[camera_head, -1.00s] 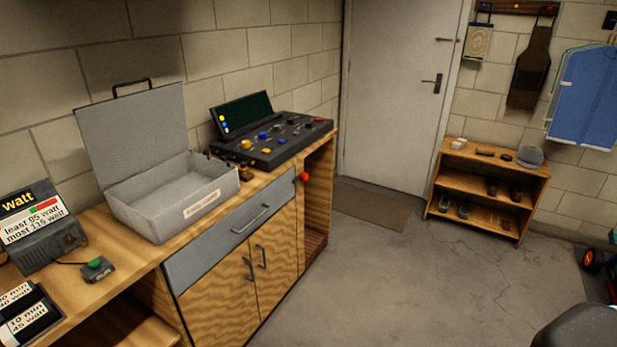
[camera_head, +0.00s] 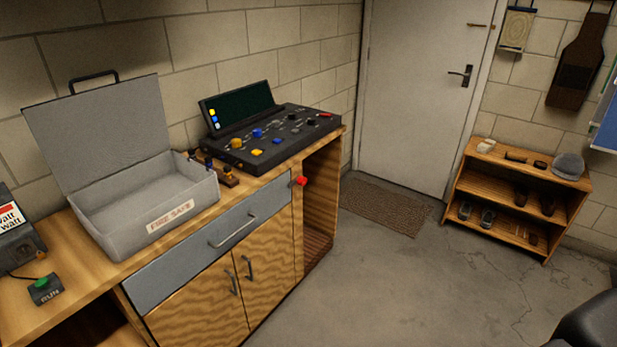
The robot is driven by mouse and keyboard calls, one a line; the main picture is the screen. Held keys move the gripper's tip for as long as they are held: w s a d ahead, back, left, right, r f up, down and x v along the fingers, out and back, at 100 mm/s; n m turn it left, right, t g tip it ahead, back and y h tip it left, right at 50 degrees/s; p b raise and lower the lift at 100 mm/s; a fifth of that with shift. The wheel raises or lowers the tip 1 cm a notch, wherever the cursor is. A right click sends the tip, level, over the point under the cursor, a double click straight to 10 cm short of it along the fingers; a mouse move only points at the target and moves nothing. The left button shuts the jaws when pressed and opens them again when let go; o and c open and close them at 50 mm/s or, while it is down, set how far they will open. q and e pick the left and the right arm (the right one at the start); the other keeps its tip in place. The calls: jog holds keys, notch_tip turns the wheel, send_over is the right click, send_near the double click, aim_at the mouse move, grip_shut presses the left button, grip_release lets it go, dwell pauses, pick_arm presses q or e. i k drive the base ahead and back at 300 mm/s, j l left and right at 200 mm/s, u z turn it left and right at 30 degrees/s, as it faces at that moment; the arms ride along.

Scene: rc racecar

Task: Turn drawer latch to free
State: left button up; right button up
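The grey drawer (camera_head: 175,273) sits in the front of the wooden bench, with a bar handle (camera_head: 233,231) across its face. It looks closed. A red knob (camera_head: 301,181) is on the bench front just right of the drawer's upper right end; it looks like the latch, but its turn position is too small to tell. Neither of my grippers is in the head view.
An open grey metal box labelled FIRE SAFE (camera_head: 150,216) stands on the bench top. A black control panel (camera_head: 270,140) is behind it to the right. Cupboard doors (camera_head: 240,295) are below the drawer. Floor (camera_head: 400,285) in front is clear; a shoe shelf (camera_head: 515,200) stands right.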

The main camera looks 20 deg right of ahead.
aim_at(302, 180)
jog(key=i+l+u, duration=0.1)
jog(key=i+l, duration=0.15)
jog(key=l, duration=0.3)
jog(key=i+l, duration=0.2)
jog(key=l, duration=0.4)
jog(key=i+l+u, duration=0.15)
jog(key=l, duration=0.45)
jog(key=i+l+u, duration=0.1)
jog(key=i+l, duration=0.2)
jog(key=l, duration=0.3)
jog(key=i+l, duration=0.2)
jog(key=l, duration=0.4)
jog(key=i+l+u, duration=0.15)
jog(key=l, duration=0.5)
jog(key=i+l+u, duration=0.1)
jog(key=l, duration=0.55)
jog(key=i+l+u, duration=0.1)
jog(key=l, duration=0.55)
jog(key=i, duration=0.05)
